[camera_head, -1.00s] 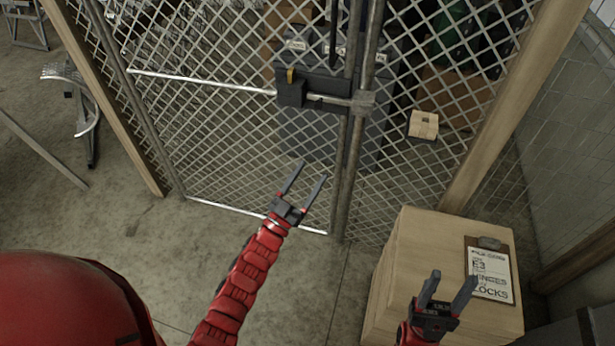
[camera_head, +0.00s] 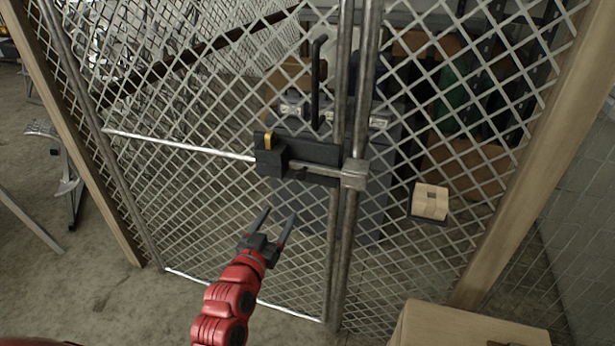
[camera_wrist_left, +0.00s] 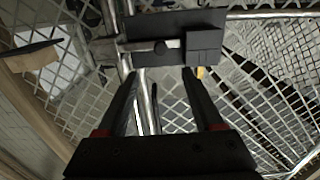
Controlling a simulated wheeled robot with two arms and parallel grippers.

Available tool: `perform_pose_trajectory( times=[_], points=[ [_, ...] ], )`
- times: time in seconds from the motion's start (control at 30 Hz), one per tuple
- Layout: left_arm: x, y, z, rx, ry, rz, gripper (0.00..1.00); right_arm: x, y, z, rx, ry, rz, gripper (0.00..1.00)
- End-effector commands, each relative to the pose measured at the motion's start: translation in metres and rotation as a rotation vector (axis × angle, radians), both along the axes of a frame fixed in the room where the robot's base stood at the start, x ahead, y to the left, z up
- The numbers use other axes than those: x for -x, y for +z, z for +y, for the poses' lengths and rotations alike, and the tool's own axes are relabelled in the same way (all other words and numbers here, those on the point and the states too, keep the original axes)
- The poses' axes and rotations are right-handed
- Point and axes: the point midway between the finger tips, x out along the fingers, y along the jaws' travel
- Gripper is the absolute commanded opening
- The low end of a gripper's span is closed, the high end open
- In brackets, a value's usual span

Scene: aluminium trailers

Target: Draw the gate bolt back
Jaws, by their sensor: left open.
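The gate bolt (camera_head: 315,171) is a grey rod running from a dark housing (camera_head: 270,158) with a yellow tab into a metal receiver (camera_head: 354,174) on the post. The mesh gate (camera_head: 200,195) stands closed against the post. My left gripper (camera_head: 281,213) is open and empty, below the housing and apart from it. My right gripper is out of view.
A wooden box (camera_head: 465,328) stands at the lower right. A small wooden block (camera_head: 430,201) sits on a dark holder on the mesh. Wooden posts (camera_head: 520,160) frame the gate. Shelving and a dark cabinet stand behind the mesh.

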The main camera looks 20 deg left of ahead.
Motion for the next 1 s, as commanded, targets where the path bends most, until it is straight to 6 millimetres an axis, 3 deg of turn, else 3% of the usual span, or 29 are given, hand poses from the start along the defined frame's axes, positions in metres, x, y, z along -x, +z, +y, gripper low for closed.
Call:
perform_pose_trajectory(
  times=[0.17, 0.8, 1.0],
  points=[
    [-0.021, 0.003, -0.001, 0.001, -0.001, 0.000, 0.68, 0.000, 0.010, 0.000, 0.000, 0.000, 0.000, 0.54],
    [-0.139, 0.003, -0.005, 0.000, 0.000, 0.000, 0.68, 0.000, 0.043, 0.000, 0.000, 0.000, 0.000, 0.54],
    [-0.161, 0.002, -0.006, -0.001, 0.001, -0.003, 0.68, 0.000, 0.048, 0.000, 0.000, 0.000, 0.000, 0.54]
  ],
)
